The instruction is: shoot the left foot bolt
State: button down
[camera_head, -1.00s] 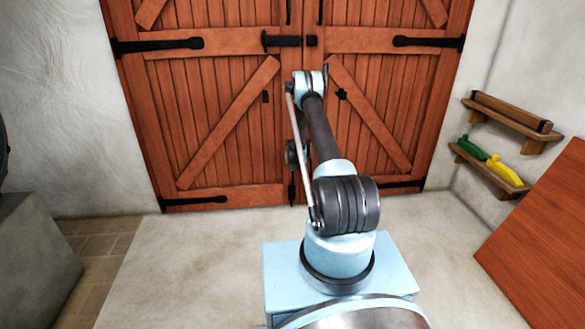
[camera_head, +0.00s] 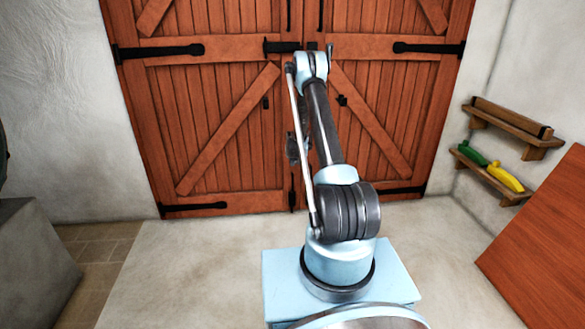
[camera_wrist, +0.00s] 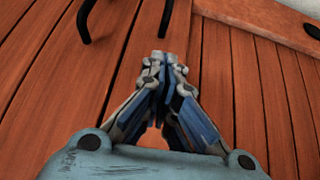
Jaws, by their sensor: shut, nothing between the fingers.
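The double wooden door stands shut, with its left leaf (camera_head: 215,125) and right leaf (camera_head: 385,120) meeting behind my arm. A small part of the dark left foot bolt (camera_head: 292,198) shows low at the meeting edge; my arm hides the rest. My gripper (camera_head: 297,150) is in front of the lower door near this edge, mostly hidden by my forearm. In the wrist view my gripper (camera_wrist: 160,60) is shut and empty, pointing at the planks. A thin black piece (camera_wrist: 147,62) shows by the fingertips; I cannot tell if they touch.
A bent black handle (camera_wrist: 83,22) shows at the wrist view's upper left. A black latch (camera_head: 281,46) crosses the upper meeting edge. Wall shelves (camera_head: 520,145) hold a green and a yellow item at right. A reddish board (camera_head: 540,235) leans there. Floor before the door is clear.

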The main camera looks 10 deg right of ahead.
jog(key=shift+v, duration=1.55)
jog(key=s+r+g, duration=0.1)
jog(key=s+r, duration=0.4)
jog(key=r, duration=0.5)
jog(key=s+r, duration=0.6)
jog(key=r, duration=0.3)
jog(key=s+r+g, duration=0.1)
jog(key=s+r, duration=1.1)
jog(key=s, duration=0.4)
jog(key=s+r+g, duration=0.1)
jog(key=s+r, duration=0.2)
jog(key=s, duration=2)
jog(key=s+f, duration=0.3)
jog(key=s, duration=0.6)
jog(key=s+f+g, duration=0.1)
jog(key=s+f, duration=0.2)
jog(key=s, duration=0.7)
jog(key=shift+d+f+g, duration=0.25)
jog(key=shift+f+g, duration=0.05)
jog(key=shift+f, duration=0.05)
